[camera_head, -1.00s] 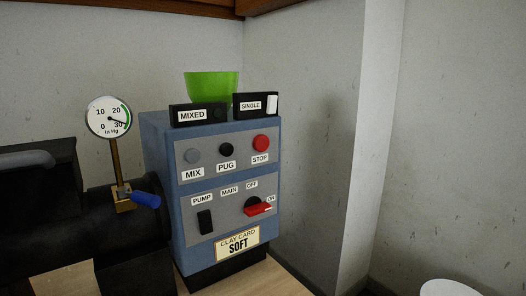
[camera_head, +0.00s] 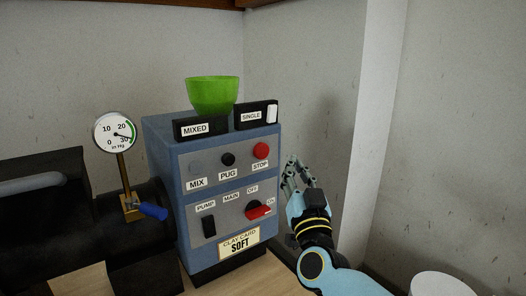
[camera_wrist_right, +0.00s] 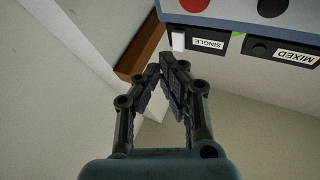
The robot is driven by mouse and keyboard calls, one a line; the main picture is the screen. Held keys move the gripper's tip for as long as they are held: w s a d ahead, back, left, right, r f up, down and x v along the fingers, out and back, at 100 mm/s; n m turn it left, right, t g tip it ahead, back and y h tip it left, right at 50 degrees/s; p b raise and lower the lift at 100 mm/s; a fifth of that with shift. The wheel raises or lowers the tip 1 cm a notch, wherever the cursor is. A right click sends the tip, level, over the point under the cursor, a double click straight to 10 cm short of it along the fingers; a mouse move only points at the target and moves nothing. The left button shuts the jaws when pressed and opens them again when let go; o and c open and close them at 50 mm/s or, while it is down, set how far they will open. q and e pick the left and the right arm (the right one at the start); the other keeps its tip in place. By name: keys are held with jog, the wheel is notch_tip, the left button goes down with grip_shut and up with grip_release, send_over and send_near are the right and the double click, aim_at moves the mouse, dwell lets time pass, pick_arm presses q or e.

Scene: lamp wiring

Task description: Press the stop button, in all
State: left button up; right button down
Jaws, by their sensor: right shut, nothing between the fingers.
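The red stop button (camera_head: 261,150) is on the upper panel of the blue control box (camera_head: 160,150), above its STOP label. Black PUG (camera_head: 228,159) and grey MIX (camera_head: 196,166) buttons are to its left. My right gripper (camera_head: 292,160) is shut and empty, just right of the box and apart from the stop button, fingers pointing up. In the right wrist view the shut gripper (camera_wrist_right: 167,68) shows below the box's upside-down front, with a red button (camera_wrist_right: 194,4) at the top edge. My left gripper is not in view.
A green bowl (camera_head: 211,96) stands on the box behind the MIXED (camera_head: 200,129) and SINGLE (camera_head: 256,115) blocks. A red main switch (camera_head: 260,212) sits lower on the front. A gauge (camera_head: 115,133) stands left. A wall corner is close on the right.

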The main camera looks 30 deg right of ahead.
aim_at(262, 151)
jog(key=shift+d+r+h, duration=0.2)
jog(key=shift+r+h, duration=0.1)
jog(key=shift+h, duration=0.1)
jog(key=w+b, duration=0.4)
jog(key=w, duration=0.4)
jog(key=shift+w+a, duration=0.35)
jog(key=shift+w, duration=0.15)
dwell(1.1)
jog(key=shift+w, duration=0.25)
jog(key=shift+w+a, duration=0.1)
jog(key=shift+w, duration=0.6)
dwell(1.3)
